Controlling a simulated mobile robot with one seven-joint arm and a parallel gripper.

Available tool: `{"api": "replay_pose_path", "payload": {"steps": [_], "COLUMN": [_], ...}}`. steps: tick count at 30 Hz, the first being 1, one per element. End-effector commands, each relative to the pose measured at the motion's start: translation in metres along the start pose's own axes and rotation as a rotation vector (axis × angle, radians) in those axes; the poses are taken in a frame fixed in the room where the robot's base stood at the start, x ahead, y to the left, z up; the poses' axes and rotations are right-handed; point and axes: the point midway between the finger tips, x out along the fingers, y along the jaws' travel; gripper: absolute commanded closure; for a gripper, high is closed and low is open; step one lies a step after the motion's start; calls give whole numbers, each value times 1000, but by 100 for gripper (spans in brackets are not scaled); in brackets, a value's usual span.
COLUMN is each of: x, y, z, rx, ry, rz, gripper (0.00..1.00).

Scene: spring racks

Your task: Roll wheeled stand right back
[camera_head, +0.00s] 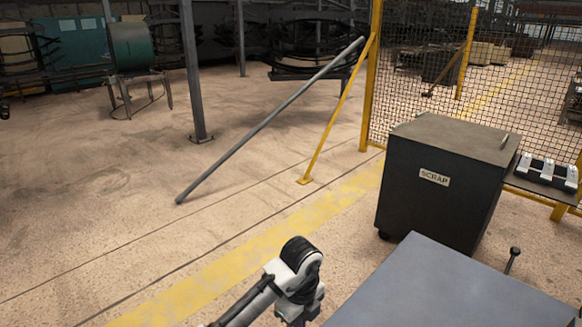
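A dark grey box-like stand (437,192) with a "SCRAP" label on its front is right of centre. It stands upright on the floor, and a small caster shows under its front left corner. A thin handle-like bar sticks up at the right edge of its top. Its lower right part is partly hidden behind a grey flat surface. White and black links of my arm (296,268) show at the bottom centre, left of and nearer than the stand, apart from it. My gripper is below the frame or hidden.
The grey flat surface (450,290) fills the bottom right. A yellow-framed mesh fence (420,75) stands behind the stand. A yellow brace (338,112) and a leaning grey pole (270,120) are to its left. A low table (543,186) is right.

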Motion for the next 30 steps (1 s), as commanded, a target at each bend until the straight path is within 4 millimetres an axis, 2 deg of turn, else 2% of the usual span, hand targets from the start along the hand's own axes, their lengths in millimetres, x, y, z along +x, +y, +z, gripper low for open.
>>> {"api": "replay_pose_path", "payload": {"steps": [1, 15, 25, 28, 30], "x": [-8, -43, -44, -50, -63], "y": [0, 0, 0, -7, -21], "z": [1, 10, 11, 13, 17], "rx": [0, 0, 0, -20, -65], "ry": [-1, -1, -1, -7, -20], "rz": [0, 0, 0, -40, -127], "gripper": [100, 100, 100, 100, 100]}}
